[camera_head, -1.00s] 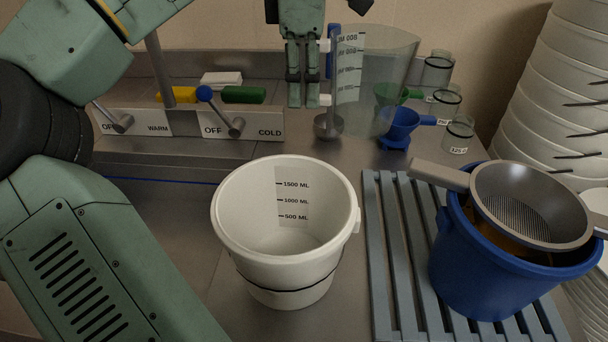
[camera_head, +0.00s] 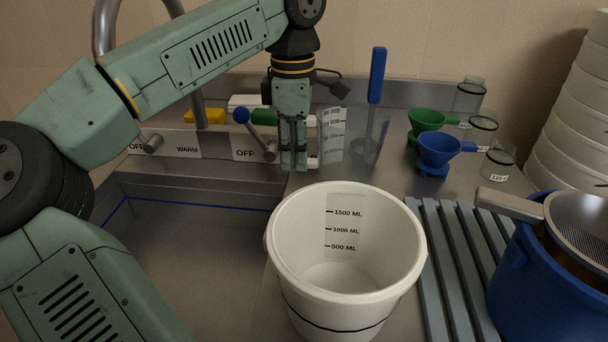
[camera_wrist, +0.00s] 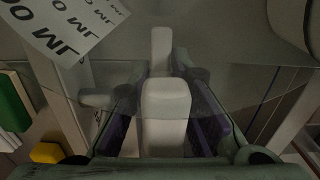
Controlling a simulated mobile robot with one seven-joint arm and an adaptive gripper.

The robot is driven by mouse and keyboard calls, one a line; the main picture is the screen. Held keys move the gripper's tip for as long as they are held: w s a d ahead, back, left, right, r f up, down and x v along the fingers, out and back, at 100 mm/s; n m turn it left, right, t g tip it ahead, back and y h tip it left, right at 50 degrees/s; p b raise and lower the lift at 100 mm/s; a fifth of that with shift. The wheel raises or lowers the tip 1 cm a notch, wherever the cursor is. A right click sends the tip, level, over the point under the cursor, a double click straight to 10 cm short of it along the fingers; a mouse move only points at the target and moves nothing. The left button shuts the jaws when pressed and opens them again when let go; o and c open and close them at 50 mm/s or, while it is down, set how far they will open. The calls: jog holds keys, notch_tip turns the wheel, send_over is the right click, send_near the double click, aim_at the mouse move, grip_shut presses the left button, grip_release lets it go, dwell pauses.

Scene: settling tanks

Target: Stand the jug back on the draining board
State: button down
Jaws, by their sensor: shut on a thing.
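The jug (camera_head: 333,137) is clear, with a white ML scale strip, and shows behind the white bucket in the head view. My gripper (camera_head: 294,165) is at its left side, shut on the jug's white handle. In the wrist view the handle (camera_wrist: 165,115) lies between the jaws and the scale strip (camera_wrist: 65,25) is at the upper left. The jug looks about upright. I cannot tell whether its base touches the steel draining board (camera_head: 415,185), which lies right of the sink.
A white bucket (camera_head: 290,255) stands in front. A blue bucket (camera_head: 535,290) with a sieve (camera_head: 580,225) stands on grey slats (camera_head: 440,265) at right. A blue-handled ladle (camera_head: 377,75), green funnel (camera_head: 428,122), blue funnel (camera_head: 437,150) and beakers (camera_head: 498,162) are behind. Tap levers (camera_head: 262,140) are left.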

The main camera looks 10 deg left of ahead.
jog(key=shift+f, duration=2.3)
jog(key=shift+f, duration=0.15)
jog(key=c, duration=1.5)
grip_release()
notch_tip(320, 180, up, 12)
jog(key=shift+w+r, duration=0.1)
jog(key=shift+r, duration=0.1)
